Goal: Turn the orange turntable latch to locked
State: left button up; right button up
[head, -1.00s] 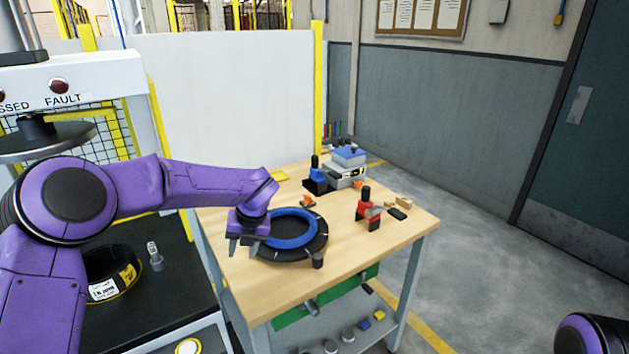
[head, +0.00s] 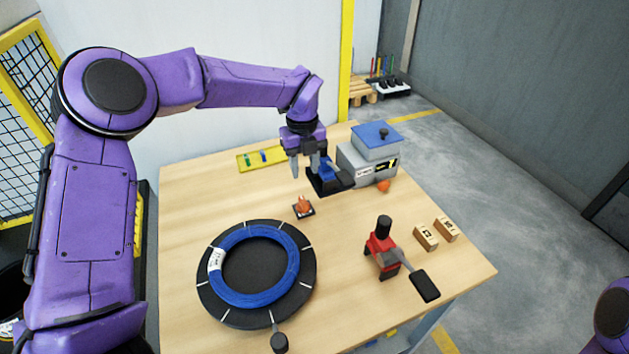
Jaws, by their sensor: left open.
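The orange latch (head: 303,205) sits on a small dark base on the wooden table, just behind the turntable. Its lever setting is too small to tell. The turntable (head: 213,309) is a black disc with white marks, and a blue coil (head: 290,250) with a white label lies on it. My left gripper (head: 307,172) is open and empty, pointing down. In the picture it shows above the latch, apart from it, in front of a blue-and-black device (head: 328,180). My right gripper is out of view.
A grey box with a blue top (head: 375,140) stands at the back right, an orange knob (head: 383,186) near it. A red clamp (head: 381,254) with a black pad and two wooden blocks (head: 426,237) stand to the right. A yellow tray (head: 250,160) lies at the back left.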

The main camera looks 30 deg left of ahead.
aim_at(303, 198)
pick_arm(q)
jog(key=s+f, duration=0.1)
jog(key=f, duration=0.1)
jog(key=s+f+p, duration=0.1)
jog(key=f, duration=0.1)
jog(key=s+f+p, duration=0.1)
jog(key=s+f, duration=0.1)
jog(key=shift+s+d+f, duration=0.1)
jog(key=shift+d, duration=0.05)
jog(key=w+f, duration=0.2)
jog(key=shift+w+f, duration=0.35)
jog(key=shift+f, duration=0.05)
jog(key=shift+s+r, duration=0.1)
jog(key=shift+s, duration=0.1)
jog(key=shift+s+r, duration=0.2)
jog(key=shift+s, duration=0.1)
jog(key=c, duration=0.4)
grip_shut()
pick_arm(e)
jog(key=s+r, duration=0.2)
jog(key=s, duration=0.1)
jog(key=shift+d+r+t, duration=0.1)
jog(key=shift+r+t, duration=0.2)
